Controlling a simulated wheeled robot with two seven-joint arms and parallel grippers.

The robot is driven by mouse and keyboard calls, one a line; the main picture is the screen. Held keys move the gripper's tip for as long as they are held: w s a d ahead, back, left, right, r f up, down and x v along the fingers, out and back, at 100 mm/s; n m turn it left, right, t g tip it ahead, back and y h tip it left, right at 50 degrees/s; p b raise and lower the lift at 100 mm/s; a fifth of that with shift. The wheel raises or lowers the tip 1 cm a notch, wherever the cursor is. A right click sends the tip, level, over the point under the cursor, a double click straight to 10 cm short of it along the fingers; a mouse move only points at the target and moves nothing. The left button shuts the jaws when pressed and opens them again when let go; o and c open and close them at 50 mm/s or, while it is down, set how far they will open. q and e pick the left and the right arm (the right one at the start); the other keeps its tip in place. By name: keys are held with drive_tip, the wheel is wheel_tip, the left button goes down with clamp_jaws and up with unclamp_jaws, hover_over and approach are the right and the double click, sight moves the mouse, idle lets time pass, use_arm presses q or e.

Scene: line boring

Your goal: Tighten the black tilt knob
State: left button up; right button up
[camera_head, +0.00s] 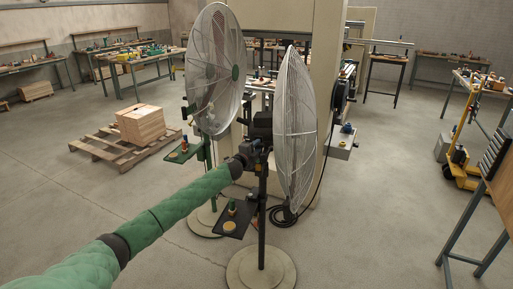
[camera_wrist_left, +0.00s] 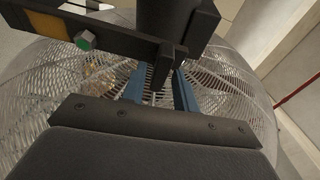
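The black pedestal fan (camera_head: 296,130) stands at the centre, with a black motor housing and tilt joint (camera_head: 262,125) behind its wire guard. My left arm in its green sleeve reaches this joint. My left gripper (camera_head: 250,150) is at the joint, small and dark in the head view. In the left wrist view my two blue fingers (camera_wrist_left: 160,92) stand apart, with the guard mesh showing between them. A narrow black part (camera_wrist_left: 162,65), perhaps the tilt knob, lies between the fingers near their tips; contact cannot be told. My right gripper is out of view.
A second fan (camera_head: 215,70) with a green hub stands just left. A black tray (camera_head: 234,218) with small items hangs on the near fan's pole, below my arm. A pallet with a wooden box (camera_head: 145,123) is at left. A green-headed bolt (camera_wrist_left: 85,40) sits near the joint.

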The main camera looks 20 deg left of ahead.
use_arm(q)
drive_tip(key=shift+o, duration=0.6)
drive_tip(key=shift+f, duration=0.1)
drive_tip(key=shift+s, duration=0.1)
drive_tip(key=s+d, duration=0.1)
drive_tip(key=s, duration=0.5)
drive_tip(key=shift+s+d, duration=0.15)
drive_tip(key=shift+s, duration=0.2)
